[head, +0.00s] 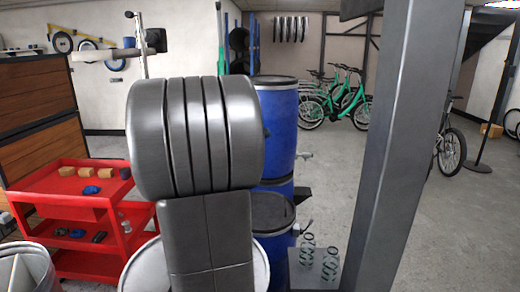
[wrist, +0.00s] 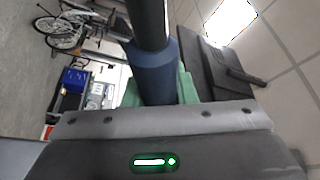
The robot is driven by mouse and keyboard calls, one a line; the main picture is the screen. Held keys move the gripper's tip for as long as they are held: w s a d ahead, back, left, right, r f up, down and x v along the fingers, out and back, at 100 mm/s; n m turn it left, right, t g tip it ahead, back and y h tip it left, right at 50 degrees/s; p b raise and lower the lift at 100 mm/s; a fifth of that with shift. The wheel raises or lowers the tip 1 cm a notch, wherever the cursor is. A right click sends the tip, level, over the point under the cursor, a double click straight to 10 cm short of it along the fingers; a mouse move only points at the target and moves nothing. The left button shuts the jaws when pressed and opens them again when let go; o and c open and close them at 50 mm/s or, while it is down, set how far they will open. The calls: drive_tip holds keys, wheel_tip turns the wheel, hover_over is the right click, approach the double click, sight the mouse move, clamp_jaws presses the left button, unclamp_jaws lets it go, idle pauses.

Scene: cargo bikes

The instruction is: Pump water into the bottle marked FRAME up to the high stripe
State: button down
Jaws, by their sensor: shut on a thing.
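In the wrist view my gripper (wrist: 158,88) is shut on a dark blue cylindrical grip (wrist: 155,68), with a black rod running on from it; green pads show on both sides. I cannot tell for sure whether this is a pump handle. In the head view my own arm hides the gripper and the held thing. Clear bottles (head: 306,258) stand on a small grey platform (head: 328,272) beside the lower blue barrel (head: 272,230). Their marks, stripes and water level are too small to read.
A taller blue barrel (head: 277,130) stands behind the lower one. A grey post (head: 400,140) rises just right of the bottles. A red cart (head: 75,190) with small blocks is at the left. Green bikes (head: 340,95) stand at the back.

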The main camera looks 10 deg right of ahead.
drive_tip(key=shift+w+a+r+n+t+y+p, duration=0.1)
drive_tip(key=shift+a+r+n+t+p, duration=0.1)
drive_tip(key=shift+a+r+n, duration=0.45)
drive_tip(key=shift+w+a+r+n+t+y+p, duration=0.15)
drive_tip(key=shift+a+r+n, duration=0.25)
drive_tip(key=shift+r, duration=0.4)
drive_tip(key=shift+w+a+r+n+t+y+p, duration=0.1)
drive_tip(key=shift+a+r+n+t+p, duration=0.15)
drive_tip(key=shift+a+r+n, duration=0.35)
drive_tip(key=shift+d+r, duration=0.1)
drive_tip(key=shift+d, duration=0.05)
drive_tip(key=c, duration=1.2)
unclamp_jaws()
drive_tip(key=shift+o, duration=0.2)
drive_tip(key=shift+s, duration=0.1)
drive_tip(key=shift+s+a+f+b, duration=0.25)
drive_tip(key=shift+s+b, duration=0.05)
drive_tip(key=shift+s, duration=0.05)
drive_tip(key=b+v, duration=0.3)
drive_tip(key=v, duration=1)
drive_tip(key=shift+w, duration=0.1)
